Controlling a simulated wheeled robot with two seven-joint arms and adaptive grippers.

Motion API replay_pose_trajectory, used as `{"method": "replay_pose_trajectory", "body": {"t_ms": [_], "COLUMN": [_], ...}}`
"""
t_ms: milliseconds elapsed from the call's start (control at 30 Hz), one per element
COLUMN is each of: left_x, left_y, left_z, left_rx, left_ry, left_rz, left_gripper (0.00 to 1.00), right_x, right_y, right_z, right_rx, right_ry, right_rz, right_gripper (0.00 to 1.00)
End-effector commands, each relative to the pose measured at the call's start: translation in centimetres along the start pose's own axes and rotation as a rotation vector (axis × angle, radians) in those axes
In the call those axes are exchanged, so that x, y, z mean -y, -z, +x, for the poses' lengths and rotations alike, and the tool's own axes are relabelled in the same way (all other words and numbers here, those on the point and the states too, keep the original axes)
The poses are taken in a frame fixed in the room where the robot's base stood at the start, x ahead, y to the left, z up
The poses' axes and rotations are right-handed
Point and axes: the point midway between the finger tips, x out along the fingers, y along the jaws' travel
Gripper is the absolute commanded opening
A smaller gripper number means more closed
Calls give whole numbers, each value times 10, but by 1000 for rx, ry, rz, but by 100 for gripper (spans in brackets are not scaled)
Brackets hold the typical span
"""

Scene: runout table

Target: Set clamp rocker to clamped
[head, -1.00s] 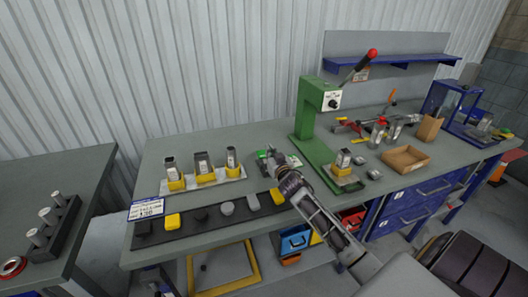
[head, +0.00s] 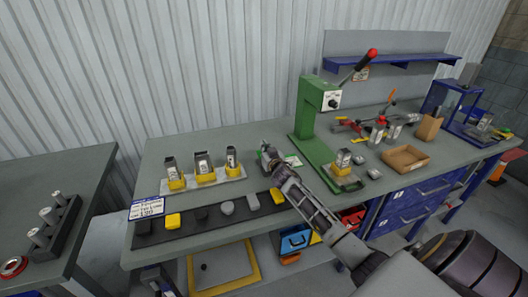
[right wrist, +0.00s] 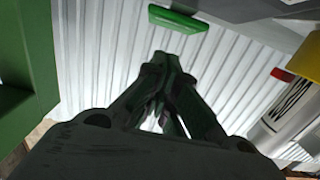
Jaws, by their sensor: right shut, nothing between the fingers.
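My right gripper (head: 268,152) is at the middle of the bench, over a small unit left of the green press. In the right wrist view its fingers (right wrist: 163,65) are together with nothing between them. A green pad (right wrist: 178,19) shows just beyond the fingertips and a red piece (right wrist: 281,74) to the right; I cannot tell for sure which belongs to the clamp rocker or how it is tilted. In the head view the gripper hides most of that unit. My left gripper is out of view.
The green press (head: 317,110) stands right of my gripper. A tray (head: 203,180) with metal parts in yellow holders is at left. A dark mat (head: 213,214) with several pieces runs along the front edge. A cardboard box (head: 405,159) sits at right.

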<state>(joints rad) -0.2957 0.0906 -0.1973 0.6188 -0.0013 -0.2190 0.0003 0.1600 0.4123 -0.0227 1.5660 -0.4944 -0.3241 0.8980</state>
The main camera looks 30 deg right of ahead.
Motion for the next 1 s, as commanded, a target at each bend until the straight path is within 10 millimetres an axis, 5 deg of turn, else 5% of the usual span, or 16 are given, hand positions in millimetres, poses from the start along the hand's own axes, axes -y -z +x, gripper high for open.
{"method": "replay_pose_trajectory", "body": {"t_ms": [300,1000], "left_x": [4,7], "left_y": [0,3], "left_z": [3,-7], "left_rx": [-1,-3], "left_ry": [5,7], "left_rz": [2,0], "left_gripper": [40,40], "right_x": [-1,0], "right_y": [-20,-19], "right_z": [5,6], "right_rx": [-2,17], "right_ry": [-1,0], "right_rz": [0,1], "right_gripper": [0,0]}}
